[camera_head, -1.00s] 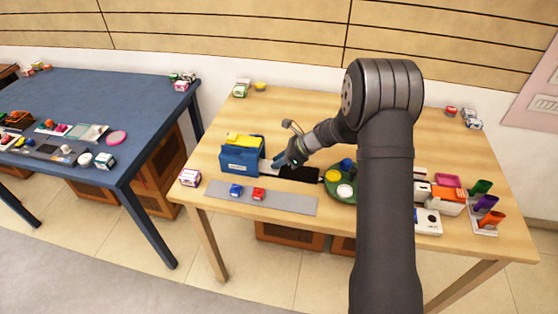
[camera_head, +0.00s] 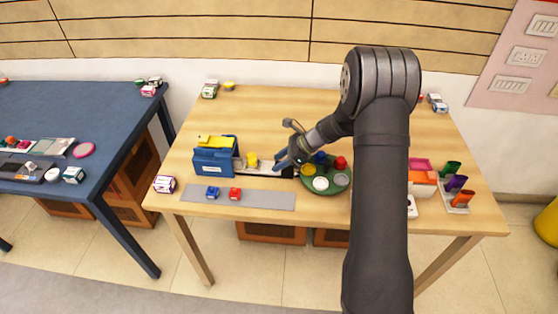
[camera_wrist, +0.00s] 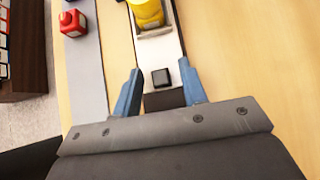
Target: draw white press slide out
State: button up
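The blue press (camera_head: 212,162) with a yellow top stands at the left of the wooden table. Its white slide (camera_head: 240,166) sticks out to the right along a black track (camera_head: 286,173). A yellow piece (camera_head: 252,159) sits on the slide; it also shows in the wrist view (camera_wrist: 148,12). In the wrist view the white slide (camera_wrist: 158,52) carries a small black knob (camera_wrist: 161,77). My gripper (camera_wrist: 160,68) has its blue fingers either side of the slide's end, with gaps beside the knob. In the head view my gripper (camera_head: 283,160) is over the track.
A green round tray (camera_head: 337,185) with coloured cups is close right of my gripper. A grey strip (camera_head: 265,199) with a blue and a red block (camera_head: 235,194) lies in front. Coloured tubes (camera_head: 456,183) stand at the right. The table's back middle is clear.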

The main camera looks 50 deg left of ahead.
jog(key=v, duration=1.7)
jog(key=shift+r, duration=0.15)
jog(key=shift+d, duration=0.1)
jog(key=s+a+r+n+t+h, duration=0.55)
jog(key=s+a+n, duration=0.35)
jog(key=n, duration=0.9)
jog(key=shift+t+h, duration=0.45)
notch_tip(320, 180, down, 18)
jog(key=shift+a+r, duration=0.1)
grip_shut()
